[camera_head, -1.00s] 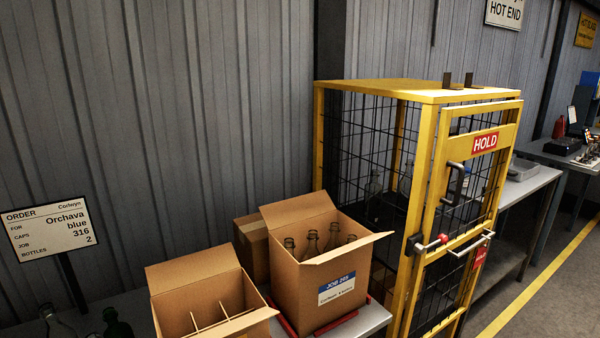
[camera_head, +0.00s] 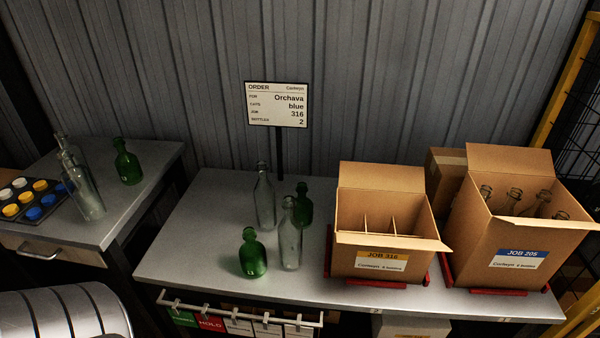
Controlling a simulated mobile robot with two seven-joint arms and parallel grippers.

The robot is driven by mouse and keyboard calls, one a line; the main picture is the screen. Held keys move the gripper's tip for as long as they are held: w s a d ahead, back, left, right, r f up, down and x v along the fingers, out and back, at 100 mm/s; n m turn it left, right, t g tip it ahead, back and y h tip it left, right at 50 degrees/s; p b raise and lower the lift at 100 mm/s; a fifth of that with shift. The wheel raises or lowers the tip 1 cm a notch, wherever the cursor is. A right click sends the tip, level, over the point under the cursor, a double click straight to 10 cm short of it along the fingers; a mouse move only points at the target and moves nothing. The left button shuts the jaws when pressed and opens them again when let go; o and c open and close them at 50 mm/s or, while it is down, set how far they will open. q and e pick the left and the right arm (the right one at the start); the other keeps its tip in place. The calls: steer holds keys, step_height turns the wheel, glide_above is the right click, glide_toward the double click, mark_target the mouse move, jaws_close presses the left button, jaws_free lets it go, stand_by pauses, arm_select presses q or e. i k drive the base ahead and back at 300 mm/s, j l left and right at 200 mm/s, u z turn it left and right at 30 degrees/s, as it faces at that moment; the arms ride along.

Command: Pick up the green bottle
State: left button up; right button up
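Three green bottles show in the head view. One green bottle (camera_head: 252,254) stands at the front of the middle table, left of a clear bottle (camera_head: 290,238). A second green bottle (camera_head: 304,207) stands behind that clear bottle and is partly hidden by it. A third green bottle (camera_head: 127,163) stands on the left table, near its back edge. Another clear bottle (camera_head: 264,198) stands behind the front green one. Neither of my grippers shows in the view.
An open divided JOB 316 box (camera_head: 385,262) and an open JOB 205 box (camera_head: 515,258) holding several bottles stand on red trays at right. An order sign (camera_head: 277,104) stands behind the bottles. Clear bottles (camera_head: 88,197) and a cap tray (camera_head: 36,201) are on the left table (camera_head: 140,205).

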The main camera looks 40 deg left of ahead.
mark_target(252, 252)
steer(key=j+u, duration=0.15)
steer(key=u, duration=1.4)
